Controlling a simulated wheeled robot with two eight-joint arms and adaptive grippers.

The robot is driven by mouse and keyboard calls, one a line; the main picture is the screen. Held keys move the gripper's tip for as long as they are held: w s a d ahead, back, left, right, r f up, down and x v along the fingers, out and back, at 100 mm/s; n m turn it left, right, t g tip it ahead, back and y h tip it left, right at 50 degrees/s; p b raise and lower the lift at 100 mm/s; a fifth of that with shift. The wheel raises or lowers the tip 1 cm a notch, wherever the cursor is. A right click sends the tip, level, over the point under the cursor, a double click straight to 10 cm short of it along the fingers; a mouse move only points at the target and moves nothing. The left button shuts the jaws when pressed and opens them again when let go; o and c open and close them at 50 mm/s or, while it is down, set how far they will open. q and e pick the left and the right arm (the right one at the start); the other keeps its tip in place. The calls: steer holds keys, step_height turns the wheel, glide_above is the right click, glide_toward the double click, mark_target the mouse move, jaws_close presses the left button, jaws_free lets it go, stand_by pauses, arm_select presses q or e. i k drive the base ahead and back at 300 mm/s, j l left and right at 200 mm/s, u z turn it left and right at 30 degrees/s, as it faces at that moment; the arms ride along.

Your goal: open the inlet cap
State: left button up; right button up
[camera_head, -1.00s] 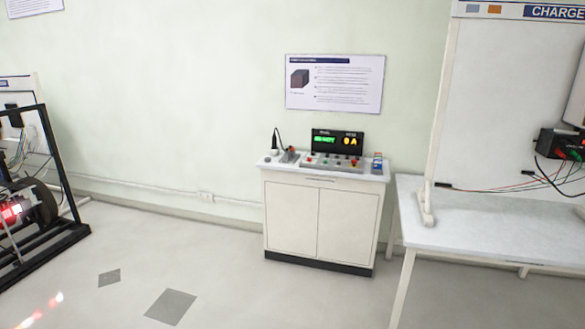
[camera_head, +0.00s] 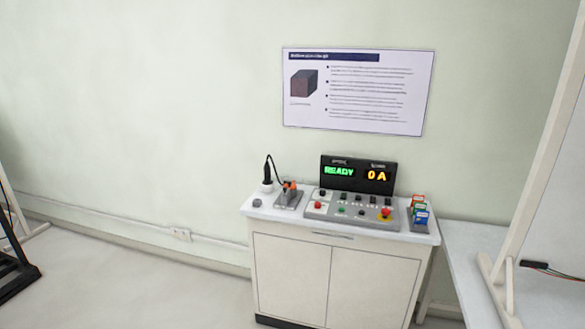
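No inlet cap can be made out in the head view. A white cabinet (camera_head: 330,278) stands against the wall, with a control panel (camera_head: 352,208) on its top. Behind the panel a black display (camera_head: 357,174) reads READY in green and 0 A in orange. A small device with an orange part (camera_head: 289,194) sits left of the panel. Left of that, a black handle-like item with a cable (camera_head: 268,172) stands upright on a white base. Neither of my grippers is in view.
A white table (camera_head: 470,262) with a pale upright post (camera_head: 545,150) stands at the right. Small coloured boxes (camera_head: 420,213) sit at the cabinet top's right end. A black frame (camera_head: 14,265) shows at the left edge. The floor left of the cabinet is clear.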

mark_target(290, 185)
steer(key=i+z, duration=0.1)
steer(key=i, duration=0.65)
steer(key=i+j+z, duration=0.1)
steer(key=i, duration=0.65)
steer(key=i+j+z, duration=0.1)
steer(key=i+j, duration=0.15)
steer(key=i, duration=0.5)
steer(key=i+z, duration=0.15)
steer(key=i+j, duration=0.05)
